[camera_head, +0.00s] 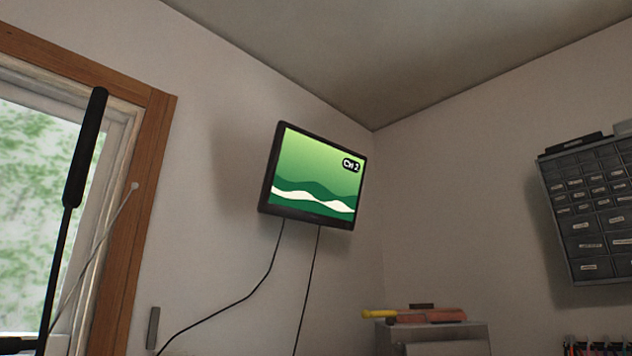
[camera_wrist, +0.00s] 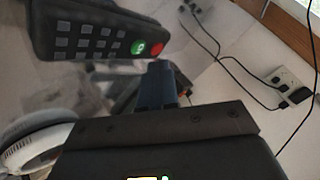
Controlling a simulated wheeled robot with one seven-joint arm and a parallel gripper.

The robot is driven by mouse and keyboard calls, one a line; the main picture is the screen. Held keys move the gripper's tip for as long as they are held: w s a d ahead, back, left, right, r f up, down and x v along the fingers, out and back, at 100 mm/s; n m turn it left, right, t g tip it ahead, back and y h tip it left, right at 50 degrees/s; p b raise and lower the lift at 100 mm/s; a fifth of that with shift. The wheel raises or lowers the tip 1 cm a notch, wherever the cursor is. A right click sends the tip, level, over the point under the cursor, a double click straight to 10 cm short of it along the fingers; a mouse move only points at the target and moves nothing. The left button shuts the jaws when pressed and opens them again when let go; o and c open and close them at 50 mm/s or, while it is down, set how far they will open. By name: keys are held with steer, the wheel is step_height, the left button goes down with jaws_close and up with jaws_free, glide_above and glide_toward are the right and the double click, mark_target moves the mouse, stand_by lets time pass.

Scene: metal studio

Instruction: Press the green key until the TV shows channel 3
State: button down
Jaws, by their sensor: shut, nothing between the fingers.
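The TV (camera_head: 315,176) hangs on the wall near the corner in the head view; its green screen reads "CH 2". In the wrist view a dark remote (camera_wrist: 66,14) lies at the upper left with several grey keys. The green key (camera_wrist: 138,48) sits at its right end, beside the red key (camera_wrist: 157,49). My gripper (camera_wrist: 161,70) is shut and empty. Its fingertips show just below and right of the green key in the picture, close to the red one. I cannot tell whether they touch the remote. The head view does not show my gripper or the remote.
A round white and grey object (camera_wrist: 35,138) lies at the lower left of the wrist view. Cables run to a wall socket (camera_wrist: 284,80) at right. In the head view, a drawer cabinet (camera_head: 590,205) hangs at right and a yellow-handled tool (camera_head: 378,313) lies on a metal box.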

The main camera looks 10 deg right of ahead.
step_height(320, 180, up, 5)
steer(key=p, duration=0.3)
steer(key=shift+r+p, duration=0.1)
steer(key=shift+p, duration=0.25)
stand_by(2.5)
steer(key=f+m+h+b, duration=0.1)
steer(key=m+b, duration=0.1)
steer(key=f+m+t+h+b, duration=0.1)
steer(key=m+b, duration=0.1)
steer(key=f+m+t+h+b, duration=0.1)
steer(key=m+h, duration=0.1)
steer(key=shift+s+a+f+b, duration=0.15)
steer(key=shift+a+f+b, duration=0.1)
steer(key=shift+b, duration=0.15)
steer(key=shift+f+b, duration=0.4)
steer(key=shift+f, duration=0.9)
steer(key=shift+f, duration=0.1)
stand_by(1.3)
steer(key=shift+f, duration=0.3)
